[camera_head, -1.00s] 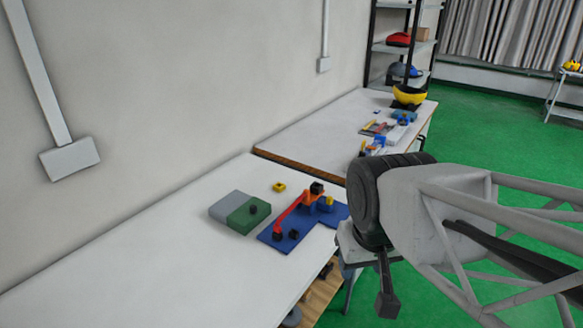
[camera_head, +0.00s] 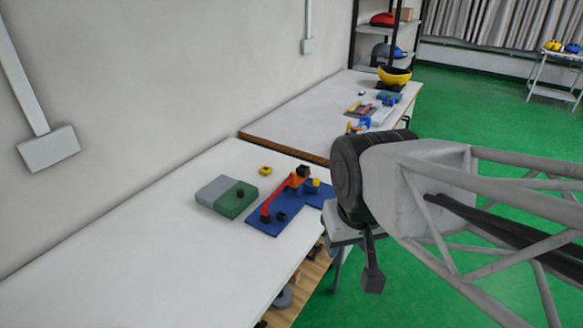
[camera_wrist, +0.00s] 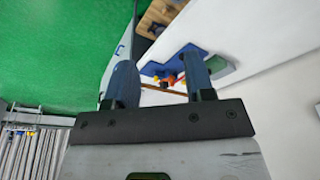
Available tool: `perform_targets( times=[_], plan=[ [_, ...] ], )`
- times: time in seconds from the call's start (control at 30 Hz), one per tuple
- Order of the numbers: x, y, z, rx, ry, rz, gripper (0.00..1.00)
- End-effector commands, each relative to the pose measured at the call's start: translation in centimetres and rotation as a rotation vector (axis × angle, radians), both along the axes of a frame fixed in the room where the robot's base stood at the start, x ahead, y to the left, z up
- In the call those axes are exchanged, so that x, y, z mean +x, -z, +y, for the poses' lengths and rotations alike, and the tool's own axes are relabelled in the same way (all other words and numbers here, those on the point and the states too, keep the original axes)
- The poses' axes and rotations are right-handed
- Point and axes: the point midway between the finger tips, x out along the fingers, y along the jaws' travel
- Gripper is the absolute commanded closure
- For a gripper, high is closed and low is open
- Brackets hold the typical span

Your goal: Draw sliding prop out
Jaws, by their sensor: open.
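A blue base plate (camera_head: 265,222) lies on the near white table. A sloping red bar (camera_head: 278,196) stands on it, with an orange piece (camera_head: 295,179) and a black block (camera_head: 303,171) at its upper end. A yellow piece (camera_head: 312,183) sits just right of these. Small black knobs (camera_head: 282,217) are near the low end. I cannot tell which part is the sliding prop. My gripper (camera_wrist: 158,62) is open and empty in the wrist view. The blue plate (camera_wrist: 172,66) shows beyond and between its fingers, well apart from them. The right finger hides part of the assembly.
A grey and green block (camera_head: 235,203) with a black knob lies left of the plate. A small yellow piece (camera_head: 265,170) lies behind. A second table (camera_head: 290,130) holds other parts and a yellow bowl (camera_head: 394,78). The near table's left part is clear.

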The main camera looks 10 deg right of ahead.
Motion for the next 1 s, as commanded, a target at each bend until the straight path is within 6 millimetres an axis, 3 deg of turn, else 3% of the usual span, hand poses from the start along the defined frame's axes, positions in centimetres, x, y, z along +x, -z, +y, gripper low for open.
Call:
perform_targets(
  times=[0.33,0.53,0.77,1.0],
  plan=[
    [0.2,0.0,0.0,0.000,0.002,0.001,0.51],
    [1.7,-0.4,-0.2,0.005,0.024,0.008,0.51],
    [5.6,-1.0,-0.6,0.015,0.079,0.027,0.51],
    [10.8,-1.3,-1.2,0.029,0.154,0.050,0.51]
  ],
)
